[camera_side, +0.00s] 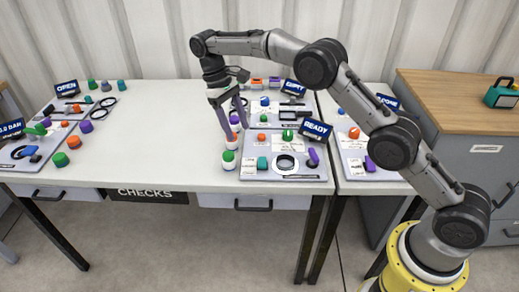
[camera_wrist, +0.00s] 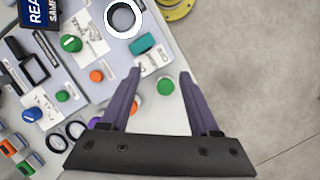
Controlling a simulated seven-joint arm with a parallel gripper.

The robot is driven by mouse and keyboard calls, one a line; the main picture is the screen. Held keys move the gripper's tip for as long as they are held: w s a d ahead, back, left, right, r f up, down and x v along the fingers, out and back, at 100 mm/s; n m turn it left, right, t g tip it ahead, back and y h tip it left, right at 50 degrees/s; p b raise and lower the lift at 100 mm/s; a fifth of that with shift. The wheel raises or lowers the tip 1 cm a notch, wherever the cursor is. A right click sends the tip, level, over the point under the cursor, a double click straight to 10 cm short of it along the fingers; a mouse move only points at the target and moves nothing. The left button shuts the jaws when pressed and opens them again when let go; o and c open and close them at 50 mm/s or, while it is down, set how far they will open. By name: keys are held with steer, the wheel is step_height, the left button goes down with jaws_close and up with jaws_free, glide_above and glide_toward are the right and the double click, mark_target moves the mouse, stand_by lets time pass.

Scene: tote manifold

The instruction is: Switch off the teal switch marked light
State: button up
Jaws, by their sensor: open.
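A teal switch (camera_side: 262,163) sits at the left of the front-right grey panel (camera_side: 300,177), beside a white label card (camera_side: 249,167). It also shows in the wrist view (camera_wrist: 143,43), with its label card (camera_wrist: 155,60) next to it. The lettering on the card is too small to read, so I cannot confirm that it says light. Whether the switch is on or off cannot be told. My gripper (camera_side: 238,124) is open and empty above the table, behind and left of the switch. In the wrist view my gripper (camera_wrist: 160,76) has its fingers apart, with the switch beyond the fingertips.
A green-capped piece (camera_wrist: 165,87) and a red-capped piece (camera_wrist: 134,106) stand near the fingers.

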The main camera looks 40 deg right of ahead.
steer(key=d+m+y, duration=0.1)
steer(key=m, duration=0.2)
steer(key=m+y, duration=0.3)
steer(key=m, duration=0.5)
glide_toward(262, 161)
steer(key=x, duration=0.8)
steer(key=shift+d, duration=0.1)
jaws_close()
